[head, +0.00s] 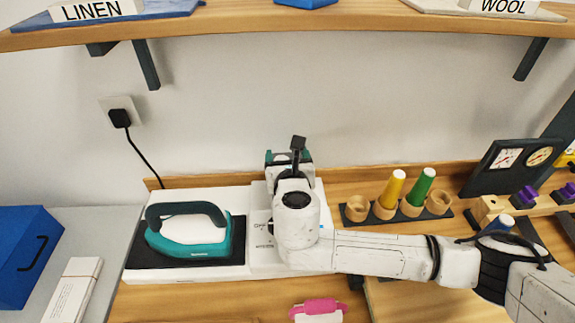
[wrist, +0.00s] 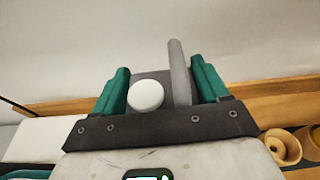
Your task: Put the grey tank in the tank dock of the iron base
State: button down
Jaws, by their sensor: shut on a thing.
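The white iron base (head: 200,277) stands on the counter at the left centre in the head view. A teal and white iron (head: 190,243) rests on the black pad of its left part. The right part of the base carries printed marks and is largely behind my arm, so the tank dock cannot be made out. My gripper (head: 288,158) is above the back of this right part. In the wrist view, its teal fingers (wrist: 162,88) are shut on the grey tank (wrist: 181,75), which shows a round white cap. My wrist hides most of the tank in the head view.
A rack with wooden cups holds a yellow cone (head: 391,188) and a green cone (head: 418,187) to the right. A pink-wrapped item (head: 318,307) lies at the front. A shelf (head: 290,22) spans above. A black plug (head: 120,118) and cord are on the wall.

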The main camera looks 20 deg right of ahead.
jog(key=shift+f, duration=1.45)
jog(key=shift+f, duration=0.15)
grip_release()
jog(key=shift+p, duration=0.3)
jog(key=b+v, duration=0.1)
jog(key=v, duration=1.1)
